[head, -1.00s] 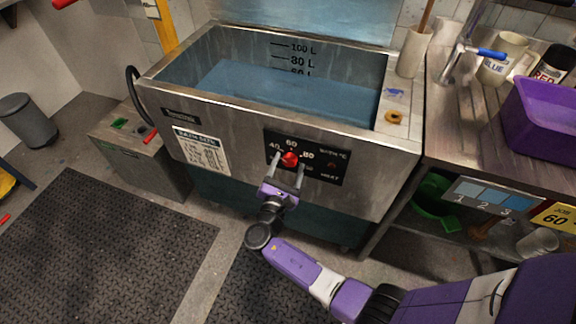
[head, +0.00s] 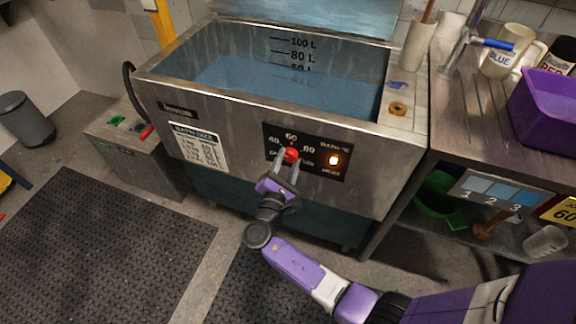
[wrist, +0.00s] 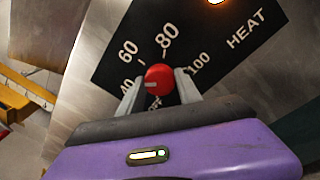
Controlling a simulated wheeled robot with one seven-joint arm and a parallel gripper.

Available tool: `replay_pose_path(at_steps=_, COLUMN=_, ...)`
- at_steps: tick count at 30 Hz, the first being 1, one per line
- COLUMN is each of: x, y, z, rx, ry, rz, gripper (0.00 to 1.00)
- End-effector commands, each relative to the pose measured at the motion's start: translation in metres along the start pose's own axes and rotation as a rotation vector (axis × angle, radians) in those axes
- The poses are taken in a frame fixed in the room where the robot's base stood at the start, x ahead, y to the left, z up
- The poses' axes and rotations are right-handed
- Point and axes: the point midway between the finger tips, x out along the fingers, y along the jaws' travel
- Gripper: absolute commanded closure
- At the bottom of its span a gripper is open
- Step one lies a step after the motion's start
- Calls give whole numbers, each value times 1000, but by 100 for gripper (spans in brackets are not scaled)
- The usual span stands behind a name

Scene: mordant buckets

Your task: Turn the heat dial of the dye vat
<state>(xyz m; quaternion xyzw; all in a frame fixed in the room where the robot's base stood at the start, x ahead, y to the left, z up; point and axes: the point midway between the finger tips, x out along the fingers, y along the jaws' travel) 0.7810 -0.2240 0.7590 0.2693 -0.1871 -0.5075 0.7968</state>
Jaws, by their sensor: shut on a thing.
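The dye vat (head: 230,140) is a steel tank holding blue liquid. Its black front panel carries the red heat dial (head: 291,155), with marks including 40, 60 and 80. The dial also shows in the wrist view (wrist: 159,79), where 100 and HEAT are readable and a pale pointer line on the dial points left. My gripper (head: 287,165) reaches the panel from below. In the wrist view my gripper (wrist: 160,88) has one finger on each side of the dial, shut on it. The heat lamp (head: 334,160) glows orange right of the dial.
A steel worktop (head: 475,100) on the right bears a purple bin (head: 548,108) and mugs. A grey box (head: 135,145) stands left of the vat. Black mats (head: 100,245) cover part of the floor. A brass-coloured ring (head: 397,108) lies on the vat's right rim.

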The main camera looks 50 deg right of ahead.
Motion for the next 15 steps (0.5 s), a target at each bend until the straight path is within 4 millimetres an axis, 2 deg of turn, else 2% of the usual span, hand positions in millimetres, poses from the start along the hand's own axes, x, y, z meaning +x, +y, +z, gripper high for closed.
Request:
replay_pose_path(at_steps=1, x=-1, y=-4, z=-6, rx=44, ry=-3, rz=3, gripper=100)
replay_pose_path(at_steps=15, x=-1, y=-5, z=-6, rx=472, ry=-37, rz=15, gripper=100)
